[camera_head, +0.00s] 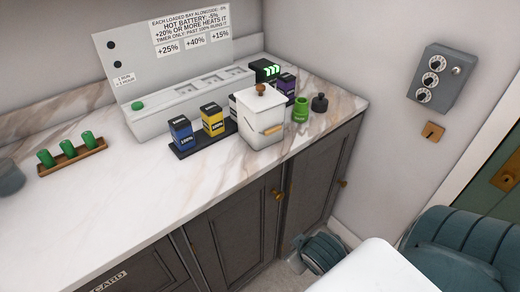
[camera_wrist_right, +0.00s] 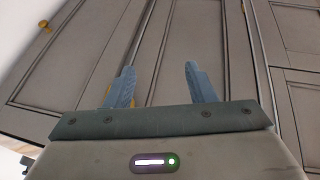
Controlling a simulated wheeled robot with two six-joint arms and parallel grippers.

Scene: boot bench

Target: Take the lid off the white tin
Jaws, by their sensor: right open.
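The white tin (camera_head: 262,126) stands upright on the marble counter, in front of the grey charging unit. Its white lid (camera_head: 257,101) sits on top and has a round brown knob (camera_head: 261,89). A wooden piece (camera_head: 274,130) shows on the tin's front side. My right gripper (camera_wrist_right: 160,85) is open and empty in the right wrist view, in front of the grey cupboard doors. It is away from the tin, which does not show in that view. My left gripper is in neither view.
Blue (camera_head: 181,133) and yellow (camera_head: 212,119) batteries stand close left of the tin on a dark tray. A wooden rack (camera_head: 73,157) holds green cylinders at left. The counter's front left is clear.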

